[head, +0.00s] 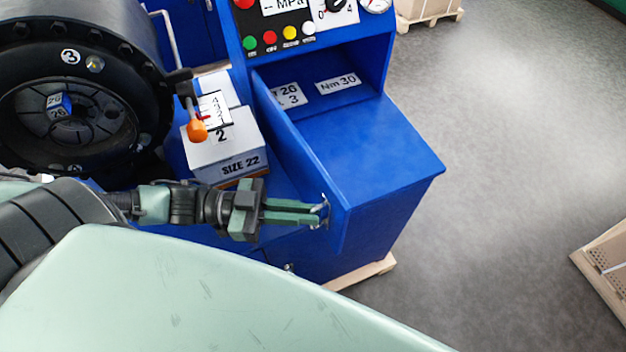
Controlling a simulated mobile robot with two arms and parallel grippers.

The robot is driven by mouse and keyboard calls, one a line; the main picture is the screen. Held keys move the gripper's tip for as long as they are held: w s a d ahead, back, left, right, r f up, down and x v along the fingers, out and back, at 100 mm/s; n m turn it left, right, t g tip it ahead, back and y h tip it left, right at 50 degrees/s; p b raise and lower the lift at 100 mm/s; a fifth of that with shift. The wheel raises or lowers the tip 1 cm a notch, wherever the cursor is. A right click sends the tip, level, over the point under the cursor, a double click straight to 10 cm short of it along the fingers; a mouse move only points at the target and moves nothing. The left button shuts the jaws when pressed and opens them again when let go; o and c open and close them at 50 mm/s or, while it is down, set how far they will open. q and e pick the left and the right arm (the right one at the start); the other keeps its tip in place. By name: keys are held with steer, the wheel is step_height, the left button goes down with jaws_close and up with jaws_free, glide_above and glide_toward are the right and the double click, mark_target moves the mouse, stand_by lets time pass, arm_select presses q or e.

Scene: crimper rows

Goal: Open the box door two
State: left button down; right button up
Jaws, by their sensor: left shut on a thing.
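My left gripper (318,212) reaches in from the left and is shut on a small metal handle (325,205) near the front end of a blue panel. That blue door panel (318,165) stands out from the blue machine, with the handle on its left face. The fingers hide part of the handle. To the panel's right is a blue recess with a flat surface (385,150) and labels on its back wall, one reading "Nm 30" (338,84). No number two shows on this panel. My right gripper is not in view.
A large black crimper head (75,95) is at the upper left. Open grey floor (500,170) and a pallet (605,265) lie right.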

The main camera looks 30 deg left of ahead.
arm_select(q)
steer(key=shift+r, duration=0.1)
steer(key=c, duration=1.5)
jaws_free()
steer(key=shift+c, duration=0.2)
steer(key=shift+s+a, duration=0.1)
steer(key=shift+a, duration=0.05)
steer(key=v, duration=0.7)
steer(key=shift+a, duration=0.25)
